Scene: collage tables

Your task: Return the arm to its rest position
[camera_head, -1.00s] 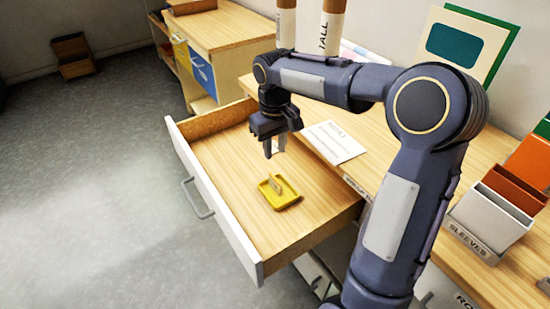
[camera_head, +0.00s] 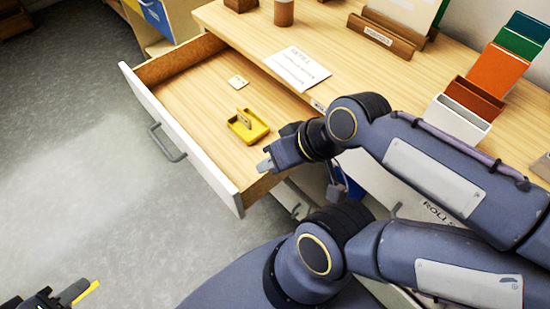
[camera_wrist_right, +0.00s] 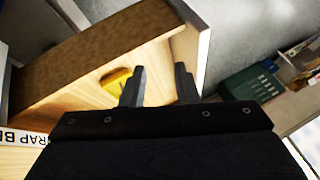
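My right gripper (camera_head: 267,164) is beside the open drawer's (camera_head: 180,140) front right corner, close to the yellow dish (camera_head: 262,130). In the right wrist view its two fingers (camera_wrist_right: 160,86) are apart with nothing between them; the yellow dish (camera_wrist_right: 112,80) shows behind the left finger. My left gripper (camera_head: 75,292) is at the bottom left over the floor, partly cut off. A thin yellow strip (camera_head: 87,292) lies along its tip; whether it is held I cannot tell.
The yellow dish holds a small upright wooden piece (camera_head: 243,117). A printed card (camera_head: 297,67) lies on the tabletop. Coloured bins (camera_head: 497,72) stand at right. The floor at left is clear.

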